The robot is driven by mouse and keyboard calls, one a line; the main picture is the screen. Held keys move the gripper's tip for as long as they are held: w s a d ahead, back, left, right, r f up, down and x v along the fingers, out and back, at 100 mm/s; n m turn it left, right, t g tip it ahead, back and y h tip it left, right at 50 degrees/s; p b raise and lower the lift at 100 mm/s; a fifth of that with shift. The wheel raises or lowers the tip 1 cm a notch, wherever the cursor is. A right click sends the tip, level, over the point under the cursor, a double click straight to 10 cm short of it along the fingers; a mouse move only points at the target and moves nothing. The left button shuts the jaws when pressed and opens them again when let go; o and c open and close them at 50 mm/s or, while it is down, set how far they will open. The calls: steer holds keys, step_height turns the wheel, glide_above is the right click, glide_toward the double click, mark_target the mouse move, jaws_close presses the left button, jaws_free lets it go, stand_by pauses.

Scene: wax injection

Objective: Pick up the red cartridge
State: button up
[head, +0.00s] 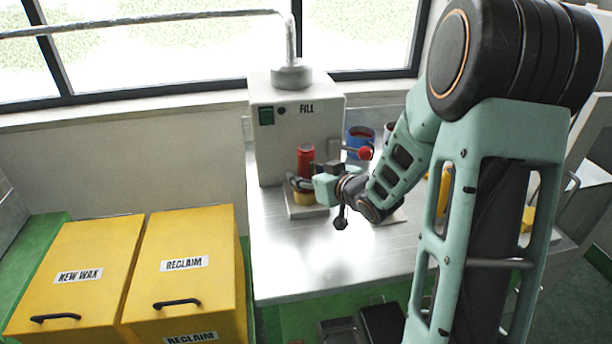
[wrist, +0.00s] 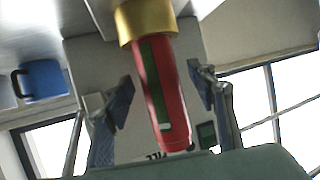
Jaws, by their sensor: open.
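The red cartridge (head: 305,158) stands upright on a brass-coloured base in front of the white FILL machine (head: 322,140). In the wrist view, which is upside down, the red cartridge (wrist: 168,90) shows a dark green strip along its side and the brass base (wrist: 146,20) at its end. My gripper (head: 303,184) reaches in from the right, low at the cartridge. In the wrist view my gripper (wrist: 160,95) is open, with one finger on each side of the cartridge and visible gaps between. In the head view the fingers partly hide the cartridge's lower part.
A blue mug (head: 359,137) stands behind my wrist, close to a red-knobbed lever (head: 365,153) on the machine. Yellow NEW WAX (head: 75,275) and RECLAIM (head: 185,264) bins stand at the left. The metal counter (head: 300,270) in front is clear.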

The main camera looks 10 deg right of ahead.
steer(key=shift+w+a+f, duration=0.15)
steer(key=shift+w, duration=0.25)
jaws_close()
steer(key=shift+r, duration=0.2)
